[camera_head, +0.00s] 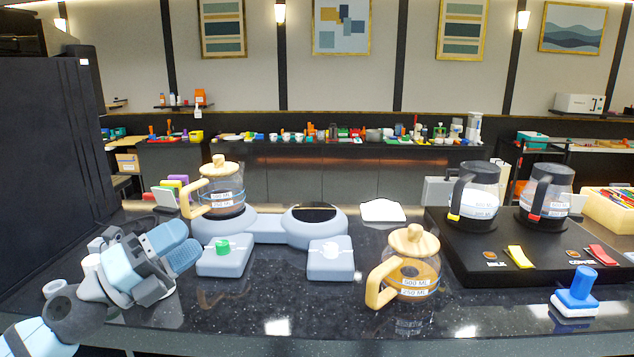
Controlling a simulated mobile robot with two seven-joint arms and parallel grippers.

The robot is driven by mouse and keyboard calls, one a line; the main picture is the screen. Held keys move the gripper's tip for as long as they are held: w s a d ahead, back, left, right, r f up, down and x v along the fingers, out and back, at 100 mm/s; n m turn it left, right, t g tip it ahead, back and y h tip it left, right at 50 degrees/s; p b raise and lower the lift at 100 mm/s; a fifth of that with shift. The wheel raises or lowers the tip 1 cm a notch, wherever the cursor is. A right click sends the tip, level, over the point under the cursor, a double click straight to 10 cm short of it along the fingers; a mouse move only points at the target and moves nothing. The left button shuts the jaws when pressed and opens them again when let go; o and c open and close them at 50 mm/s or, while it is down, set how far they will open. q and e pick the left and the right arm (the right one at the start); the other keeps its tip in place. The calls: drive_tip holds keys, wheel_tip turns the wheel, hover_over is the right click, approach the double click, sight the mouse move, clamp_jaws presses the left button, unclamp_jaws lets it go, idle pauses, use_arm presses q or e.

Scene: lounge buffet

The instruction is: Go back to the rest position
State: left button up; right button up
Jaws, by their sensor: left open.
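My left gripper (178,247) is at the left of the dark speckled counter (225,318), its fingers pointing up and to the right. It is open and nothing shows between its fingers. It is to the left of the blue-grey two-plate warmer (268,229), apart from it as far as I can tell. A glass pot with a wooden lid and handle (222,190) stands on the warmer's left plate. A similar glass pot (411,264) with brown liquid stands on the counter, right of centre. My right gripper is not in view.
A black double station (462,273) with two black-handled pots (475,193) (546,195) is at the right. A tall black cabinet (50,160) stands at the left. The counter's front middle is clear.

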use_arm(q)
drive_tip(key=s+a+f+n+t+y, duration=0.1)
drive_tip(key=s+a+f+n+y, duration=0.15)
drive_tip(key=f+n+y, duration=0.55)
drive_tip(key=s+a+f+n+t+y, duration=0.1)
drive_tip(key=a+f+n+y, duration=0.3)
drive_tip(key=n, duration=0.6)
drive_tip(key=s+a+f+n+t+y, duration=0.2)
drive_tip(key=f+n+y, duration=0.6)
drive_tip(key=n, duration=0.1)
drive_tip(key=s+d+f+n+g+h, duration=0.1)
drive_tip(key=s+f+n+g, duration=0.2)
drive_tip(key=s+f+g, duration=0.65)
drive_tip(key=s+d+f+n+g+h, duration=0.15)
drive_tip(key=s+f+g, duration=0.25)
drive_tip(key=s+f, duration=0.55)
drive_tip(key=w+d+f+t+h+p, duration=0.1)
drive_tip(key=w+d+t+h+p, duration=0.1)
drive_tip(key=d+t+p, duration=0.4)
drive_tip(key=w+t+p, duration=0.1)
drive_tip(key=p, duration=0.2)
drive_tip(key=shift+d+f+t+p, duration=0.15)
drive_tip(key=shift+d+t+p, duration=0.1)
drive_tip(key=shift+t+p, duration=0.1)
drive_tip(key=shift+w+m+h, duration=0.1)
drive_tip(key=shift+m+h, duration=0.15)
